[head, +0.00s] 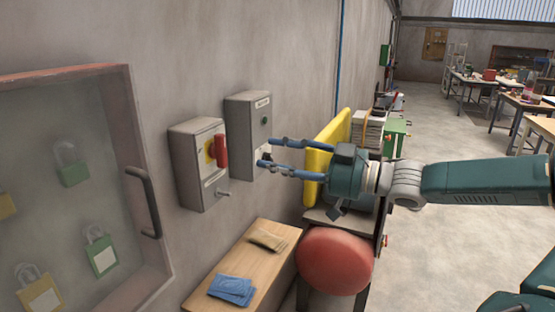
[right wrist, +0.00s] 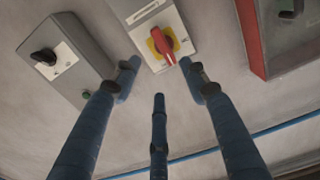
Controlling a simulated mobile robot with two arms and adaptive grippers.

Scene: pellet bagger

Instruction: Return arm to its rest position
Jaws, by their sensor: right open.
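My right gripper (head: 267,153) reaches in from the right in the head view. Its blue fingers are spread open and empty, pointing at the wall boxes. A grey switch box with a red handle on a yellow plate (head: 217,150) is on the wall left of the fingertips. A second grey box (head: 250,112) is beside it, its lower part partly covered by the fingers. In the right wrist view the open fingers (right wrist: 160,76) frame the red handle (right wrist: 164,46), with nothing between them. Whether any finger touches a box cannot be told. My left gripper is out of view.
A red-framed glass cabinet with padlocks (head: 128,95) is on the left wall, its handle (head: 146,200) sticking out. Below are a wooden bench top (head: 258,240) with blue cloths (head: 232,290) and a red round stool seat (head: 335,262). A yellow panel (head: 325,150) stands behind my gripper. Open floor lies right.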

